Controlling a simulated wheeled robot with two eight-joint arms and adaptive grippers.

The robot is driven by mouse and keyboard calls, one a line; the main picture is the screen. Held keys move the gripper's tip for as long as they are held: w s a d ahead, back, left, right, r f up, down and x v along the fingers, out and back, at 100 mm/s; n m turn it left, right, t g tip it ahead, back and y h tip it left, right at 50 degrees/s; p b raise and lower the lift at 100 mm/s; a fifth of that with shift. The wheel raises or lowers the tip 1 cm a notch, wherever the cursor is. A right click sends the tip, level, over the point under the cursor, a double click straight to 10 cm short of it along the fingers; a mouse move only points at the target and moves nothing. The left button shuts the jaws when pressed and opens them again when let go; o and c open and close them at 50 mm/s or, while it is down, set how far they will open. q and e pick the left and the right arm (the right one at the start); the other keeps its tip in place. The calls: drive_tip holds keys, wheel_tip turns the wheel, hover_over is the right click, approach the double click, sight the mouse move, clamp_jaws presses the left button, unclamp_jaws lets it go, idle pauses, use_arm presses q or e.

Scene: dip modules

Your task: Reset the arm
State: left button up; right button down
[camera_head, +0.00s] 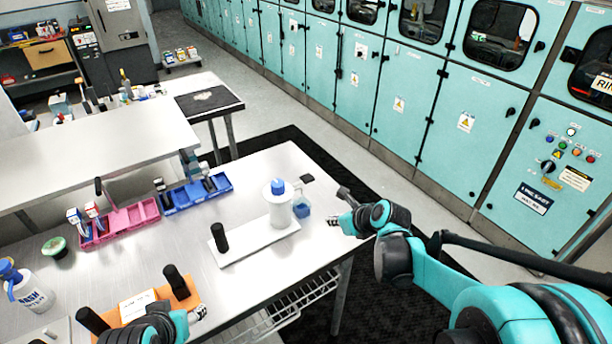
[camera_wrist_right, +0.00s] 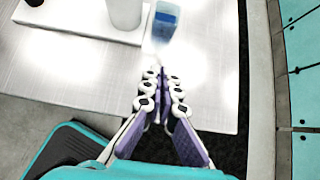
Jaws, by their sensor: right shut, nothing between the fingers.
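My right gripper (camera_head: 334,221) is shut and empty at the right edge of the metal table. In the right wrist view its fingertips (camera_wrist_right: 161,76) are close together, pointing at the table. A bottle with blue liquid (camera_head: 301,207) stands just beyond them, and it also shows in the wrist view (camera_wrist_right: 165,20); the fingers appear apart from it. My left gripper (camera_head: 198,314) shows only partly at the bottom of the head view, beside an orange holder (camera_head: 146,306); its jaws are too small to read.
A white tray (camera_head: 240,252) holds a white blue-capped container (camera_head: 279,206) and a black-handled item (camera_head: 219,238). Blue (camera_head: 200,194) and pink (camera_head: 123,223) bins stand along the back. A wash bottle (camera_head: 27,286) is at the left. Floor is free between table and teal cabinets (camera_head: 385,95).

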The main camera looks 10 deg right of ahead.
drive_tip(key=shift+w, duration=0.1)
drive_tip(key=s+a+n+h+b, duration=0.1)
drive_tip(key=s+n, duration=0.9)
drive_tip(key=n, duration=0.5)
drive_tip(key=s+a+n+g+h+b, duration=0.1)
drive_tip(key=s+a+n+h, duration=0.1)
drive_tip(key=s+n, duration=0.8)
drive_tip(key=shift+s+r+n, duration=0.25)
drive_tip(key=shift+s+n, duration=0.05)
drive_tip(key=shift+n, duration=3)
drive_tip(key=shift+a, duration=0.1)
